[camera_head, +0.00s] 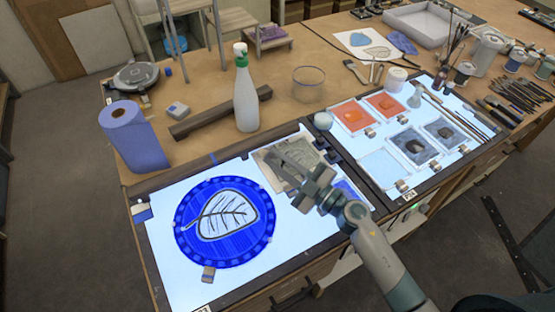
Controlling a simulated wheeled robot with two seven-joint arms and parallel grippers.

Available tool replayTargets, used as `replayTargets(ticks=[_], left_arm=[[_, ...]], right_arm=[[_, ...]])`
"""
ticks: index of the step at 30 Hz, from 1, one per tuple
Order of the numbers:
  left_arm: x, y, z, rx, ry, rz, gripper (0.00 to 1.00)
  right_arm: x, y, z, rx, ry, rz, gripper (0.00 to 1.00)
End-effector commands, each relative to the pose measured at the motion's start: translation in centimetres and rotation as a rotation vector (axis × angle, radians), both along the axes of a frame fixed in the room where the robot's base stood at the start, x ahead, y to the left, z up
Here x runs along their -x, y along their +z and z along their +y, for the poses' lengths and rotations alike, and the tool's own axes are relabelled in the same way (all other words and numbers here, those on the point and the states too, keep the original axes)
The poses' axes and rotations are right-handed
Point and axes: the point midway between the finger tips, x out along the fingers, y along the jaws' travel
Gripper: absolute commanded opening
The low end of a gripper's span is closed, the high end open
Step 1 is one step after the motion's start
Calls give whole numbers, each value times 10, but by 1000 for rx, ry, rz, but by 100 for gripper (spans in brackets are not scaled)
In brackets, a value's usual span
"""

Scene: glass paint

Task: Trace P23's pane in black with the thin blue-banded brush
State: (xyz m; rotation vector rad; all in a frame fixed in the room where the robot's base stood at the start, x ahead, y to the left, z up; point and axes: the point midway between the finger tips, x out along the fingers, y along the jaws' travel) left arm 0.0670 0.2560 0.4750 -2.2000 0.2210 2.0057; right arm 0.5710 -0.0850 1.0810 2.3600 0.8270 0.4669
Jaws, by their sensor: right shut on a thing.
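A round blue glass pane (186,232) with a scalloped rim lies on the left light panel (162,272). A pale leaf (224,216) with dark outline and veins fills its middle. A label at the panel's bottom edge is cut off by the picture. My right gripper (302,184) is over the panel's right part, right of the pane and apart from it. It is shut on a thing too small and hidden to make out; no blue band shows. My left gripper is not in view.
Behind my right gripper is a grey palette (268,156). The right light panel (467,158), labelled P24, holds orange and grey trays. A white spray bottle (246,100), a glass bowl (308,84) and a blue roll (134,132) stand behind. Brushes (520,108) lie far right.

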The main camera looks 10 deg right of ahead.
Motion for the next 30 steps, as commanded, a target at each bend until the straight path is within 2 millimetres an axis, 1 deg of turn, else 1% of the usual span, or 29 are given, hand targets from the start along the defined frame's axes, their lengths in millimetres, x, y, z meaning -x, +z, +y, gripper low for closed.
replayTargets(ticks=[9, 22, 30], left_arm=[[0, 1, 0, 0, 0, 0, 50], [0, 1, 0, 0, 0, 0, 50], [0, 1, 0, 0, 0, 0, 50]], right_arm=[[-10, -1, -3, 0, 0, 0, 0], [-12, -3, -4, 1, 0, 1, 0], [-19, -2, -10, 2, -1, 1, 0]])
